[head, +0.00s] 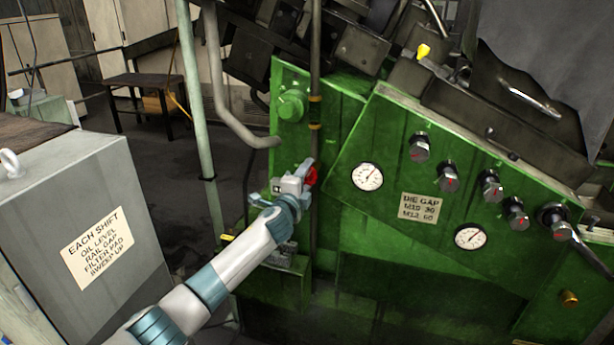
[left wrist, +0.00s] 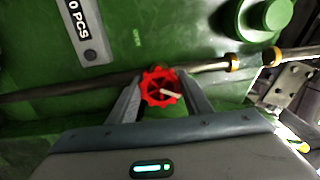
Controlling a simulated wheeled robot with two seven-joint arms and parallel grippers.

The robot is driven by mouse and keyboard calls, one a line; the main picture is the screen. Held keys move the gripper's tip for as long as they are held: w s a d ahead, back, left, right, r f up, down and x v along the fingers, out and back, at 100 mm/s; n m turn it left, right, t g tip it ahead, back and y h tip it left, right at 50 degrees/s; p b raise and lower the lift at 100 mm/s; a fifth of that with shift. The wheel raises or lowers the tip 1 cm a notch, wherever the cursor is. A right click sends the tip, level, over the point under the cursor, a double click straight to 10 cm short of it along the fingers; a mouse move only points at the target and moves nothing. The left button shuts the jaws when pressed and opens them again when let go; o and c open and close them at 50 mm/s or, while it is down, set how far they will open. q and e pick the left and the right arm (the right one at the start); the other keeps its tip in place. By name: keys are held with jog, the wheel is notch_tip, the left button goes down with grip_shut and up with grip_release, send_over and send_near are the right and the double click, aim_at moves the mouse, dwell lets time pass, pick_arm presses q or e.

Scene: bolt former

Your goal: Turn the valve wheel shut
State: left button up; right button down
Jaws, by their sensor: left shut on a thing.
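The red valve wheel (head: 311,177) sits on the dark vertical pipe in front of the green machine, near the middle of the head view. It also shows in the left wrist view (left wrist: 160,88), with a scalloped rim and spokes. My left gripper (head: 306,174) reaches it from the left. In the left wrist view its two fingers (left wrist: 162,95) stand on either side of the wheel, shut on its rim. The gripper hides part of the wheel in the head view. My right gripper does not show.
The green machine panel (head: 400,250) with gauges (head: 367,177) and several knobs stands to the right. A grey cabinet (head: 80,220) with a label is at the left. A pale green post (head: 190,100) rises left of the pipe. Open floor lies behind, near a small table (head: 145,90).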

pick_arm(q)
jog(key=o, duration=1.1)
jog(key=shift+c, duration=0.2)
jog(key=b+v, duration=0.3)
jog(key=v, duration=1.4)
jog(key=shift+s, duration=0.2)
